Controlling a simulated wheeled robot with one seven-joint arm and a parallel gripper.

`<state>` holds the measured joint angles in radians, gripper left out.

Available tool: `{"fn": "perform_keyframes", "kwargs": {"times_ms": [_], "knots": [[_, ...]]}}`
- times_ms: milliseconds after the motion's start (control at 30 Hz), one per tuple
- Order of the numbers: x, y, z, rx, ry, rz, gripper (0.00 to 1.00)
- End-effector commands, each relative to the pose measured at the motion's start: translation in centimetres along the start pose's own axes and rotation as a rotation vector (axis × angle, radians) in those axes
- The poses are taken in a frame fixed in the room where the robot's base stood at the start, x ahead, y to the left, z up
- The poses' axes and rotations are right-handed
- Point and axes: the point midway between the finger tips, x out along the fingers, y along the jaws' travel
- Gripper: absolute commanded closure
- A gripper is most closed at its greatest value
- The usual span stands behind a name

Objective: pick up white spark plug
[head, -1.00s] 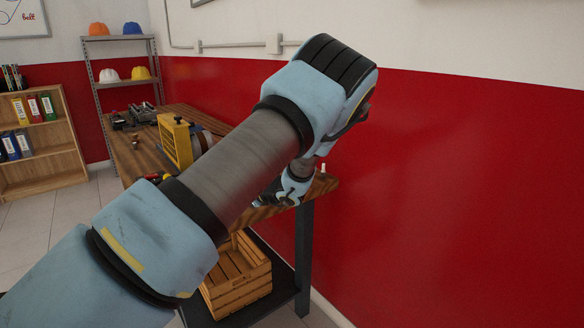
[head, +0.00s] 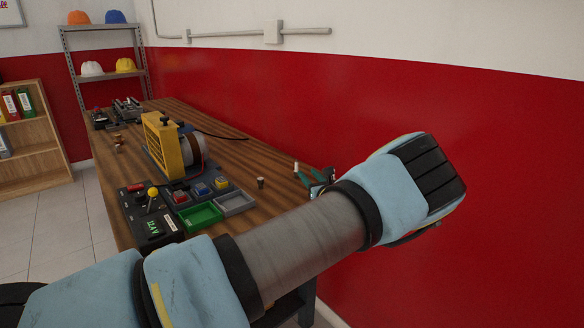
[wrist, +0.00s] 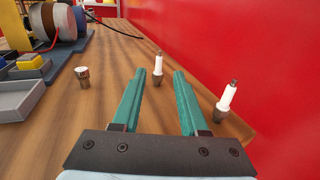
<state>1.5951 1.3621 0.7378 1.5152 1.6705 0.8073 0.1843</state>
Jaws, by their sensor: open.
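Two white spark plugs with dark tips stand on the wooden table in the wrist view. One white spark plug (wrist: 158,66) shows in the gap between my fingertips, at about their level or just beyond. The other white spark plug (wrist: 227,100) leans slightly, to the right of my right finger. My gripper (wrist: 160,74) has two green fingers, spread apart and holding nothing. In the head view my gripper (head: 315,174) is at the table's right edge, partly hidden by my arm. A white plug tip (head: 296,166) shows beside its left finger; I cannot tell which plug it is.
A small brown, light-topped piece (wrist: 83,77) stands left of my fingers. Further left are a grey tray (head: 235,202), a green tray (head: 201,216), a control box (head: 150,213) and a yellow engine trainer (head: 161,146). The red wall (head: 400,110) runs close along the table's right side.

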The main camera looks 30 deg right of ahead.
Motion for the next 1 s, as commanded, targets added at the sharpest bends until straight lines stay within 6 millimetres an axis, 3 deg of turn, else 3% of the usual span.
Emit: {"fn": "perform_keyframes", "kwargs": {"times_ms": [300,567,800,1000], "knots": [[4.2,0.0,0.2,0.002,-0.001,-0.001,0.57],[6.3,0.1,0.4,0.001,-0.001,-0.001,0.57],[9.7,0.1,0.8,0.000,0.000,0.000,0.57],[10.7,0.1,0.6,0.001,0.000,-0.001,0.57]]}}
